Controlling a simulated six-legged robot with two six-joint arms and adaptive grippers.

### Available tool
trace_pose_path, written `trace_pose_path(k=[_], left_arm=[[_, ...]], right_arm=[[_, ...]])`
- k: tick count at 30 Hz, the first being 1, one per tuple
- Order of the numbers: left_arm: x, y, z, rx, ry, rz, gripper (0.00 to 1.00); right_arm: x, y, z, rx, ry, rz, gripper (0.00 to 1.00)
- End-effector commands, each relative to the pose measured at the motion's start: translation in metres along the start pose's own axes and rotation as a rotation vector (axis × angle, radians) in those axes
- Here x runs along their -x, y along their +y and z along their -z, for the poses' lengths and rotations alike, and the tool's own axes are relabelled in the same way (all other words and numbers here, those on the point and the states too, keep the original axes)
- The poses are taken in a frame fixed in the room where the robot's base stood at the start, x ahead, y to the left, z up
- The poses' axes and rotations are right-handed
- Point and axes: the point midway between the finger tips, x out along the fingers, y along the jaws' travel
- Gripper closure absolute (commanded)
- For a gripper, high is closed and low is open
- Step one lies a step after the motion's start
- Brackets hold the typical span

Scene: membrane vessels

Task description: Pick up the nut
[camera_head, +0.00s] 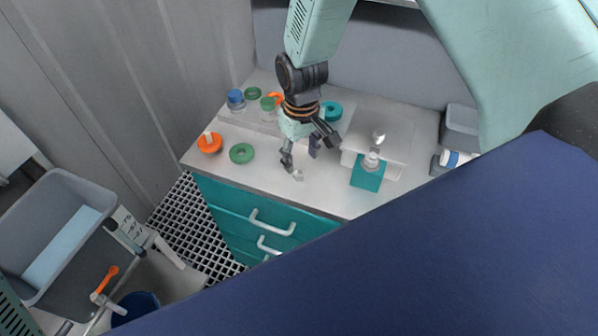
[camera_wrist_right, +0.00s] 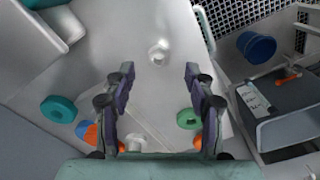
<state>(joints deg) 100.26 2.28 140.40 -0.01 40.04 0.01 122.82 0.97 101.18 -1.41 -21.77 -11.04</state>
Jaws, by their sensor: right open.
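A small pale, whitish nut (camera_head: 298,176) lies on the light worktop near its front edge. In the right wrist view the nut (camera_wrist_right: 158,53) shows its round hole, just beyond the fingertips and about midway between them. My right gripper (camera_head: 305,150) is above the worktop, pointing down, with its fingers apart. In the right wrist view the right gripper (camera_wrist_right: 159,76) is open, with nothing between its fingers. The nut is apart from both fingers. I do not see my left gripper.
A green ring (camera_head: 241,153) and an orange piece (camera_head: 210,143) lie left of the gripper. A teal ring (camera_head: 331,111) lies behind it. A teal block (camera_head: 367,179) with a clear vessel stands right. The front worktop around the nut is clear.

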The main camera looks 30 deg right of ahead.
Motion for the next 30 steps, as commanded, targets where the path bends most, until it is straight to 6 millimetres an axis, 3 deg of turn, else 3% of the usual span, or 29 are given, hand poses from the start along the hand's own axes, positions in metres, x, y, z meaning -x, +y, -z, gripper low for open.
trace_pose_path(k=[12, 21, 30], left_arm=[[0.005, 0.0, 0.001, 0.0, 0.002, 0.0, 0.6], [0.005, 0.0, 0.0, 0.0, 0.001, 0.0, 0.6], [0.005, 0.0, 0.001, 0.0, 0.002, 0.0, 0.6]], right_arm=[[-0.049, 0.003, 0.003, 0.003, 0.001, 0.0, 0.45], [-0.052, 0.003, 0.006, 0.004, 0.002, -0.001, 0.46], [-0.052, 0.003, 0.006, 0.004, 0.002, -0.001, 0.72]])
